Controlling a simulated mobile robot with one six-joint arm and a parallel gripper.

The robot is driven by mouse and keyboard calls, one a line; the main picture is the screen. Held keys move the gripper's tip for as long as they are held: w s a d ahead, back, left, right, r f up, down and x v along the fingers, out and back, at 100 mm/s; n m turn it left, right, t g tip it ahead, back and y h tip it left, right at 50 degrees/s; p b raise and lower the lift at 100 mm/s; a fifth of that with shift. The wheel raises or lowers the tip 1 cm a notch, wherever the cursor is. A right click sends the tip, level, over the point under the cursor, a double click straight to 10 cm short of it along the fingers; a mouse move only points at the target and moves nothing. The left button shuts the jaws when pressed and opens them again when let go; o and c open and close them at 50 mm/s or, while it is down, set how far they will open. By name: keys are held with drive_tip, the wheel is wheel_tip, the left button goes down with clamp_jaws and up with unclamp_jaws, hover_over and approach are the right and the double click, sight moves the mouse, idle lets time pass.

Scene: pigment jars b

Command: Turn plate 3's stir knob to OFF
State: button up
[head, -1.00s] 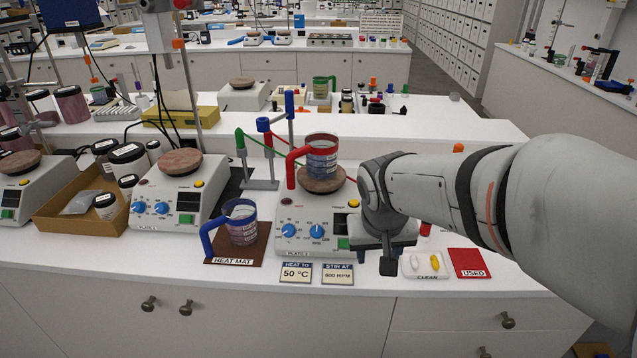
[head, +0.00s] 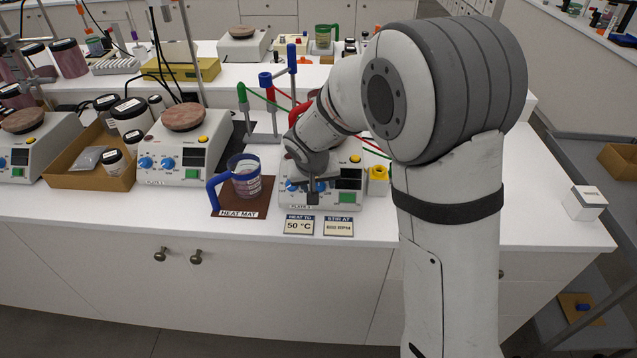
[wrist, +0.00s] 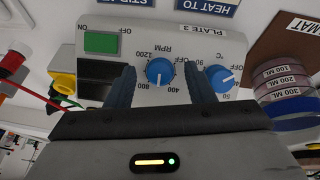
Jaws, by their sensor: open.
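Plate 3 (head: 355,199) stands at the bench front. Its stir knob (wrist: 160,71) is blue, with an RPM scale marked OFF, 400, 800 and 1200. Its white mark seems to point between 400 and 800. The heat knob (wrist: 222,83) sits beside it, also blue. My gripper (wrist: 164,88) is open, one finger on each side of the stir knob; contact cannot be told. In the head view my gripper (head: 313,190) is over the plate's front panel and hides most of the stir knob. A green switch (wrist: 101,42) on the panel is marked ON and OFF.
A blue-handled beaker (head: 246,181) stands on the heat mat (head: 230,212), left of plate 3. A red-handled beaker (head: 300,112) is mostly hidden behind my arm. A yellow holder (head: 377,174) stands right of the plate. Two cards (head: 298,225) lie in front.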

drive_tip(key=shift+w+f, duration=0.2)
drive_tip(key=shift+f, duration=0.25)
drive_tip(key=shift+c, duration=0.2)
drive_tip(key=shift+d, duration=0.1)
drive_tip(key=c, duration=1)
drive_tip(key=shift+o, duration=0.2)
drive_tip(key=shift+f+n+b, duration=0.1)
drive_tip(key=shift+n+b, duration=0.2)
drive_tip(key=shift+b, duration=0.15)
